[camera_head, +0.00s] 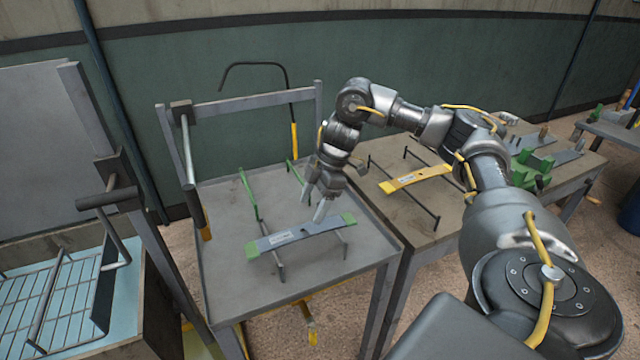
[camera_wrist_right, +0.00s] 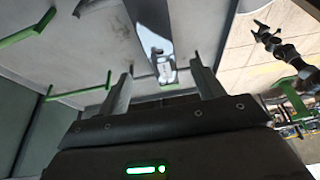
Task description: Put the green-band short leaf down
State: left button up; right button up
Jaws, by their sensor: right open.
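The green-band short leaf (camera_head: 298,233) is a grey-blue, slightly arched strip with green ends and a white label. In the head view it lies across two thin rails on the grey table and looks supported by them. My right gripper (camera_head: 322,205) is open, its fingertips close above and behind the leaf near its right part. In the right wrist view the leaf (camera_wrist_right: 150,28) shows between and beyond the two open fingers (camera_wrist_right: 162,68), with its label and one green end visible. Whether a finger touches it cannot be told. My left gripper is not in view.
The grey table (camera_head: 228,290) has green-ended rails (camera_head: 248,192) and an upright frame (camera_head: 250,103) at its back. A yellow-ended leaf (camera_head: 415,179) lies on rails on the table to the right. A wire rack (camera_head: 50,295) stands at the left.

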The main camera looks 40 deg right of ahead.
jog(key=p+v, duration=0.1)
jog(key=v, duration=0.4)
jog(key=shift+r+p, duration=0.3)
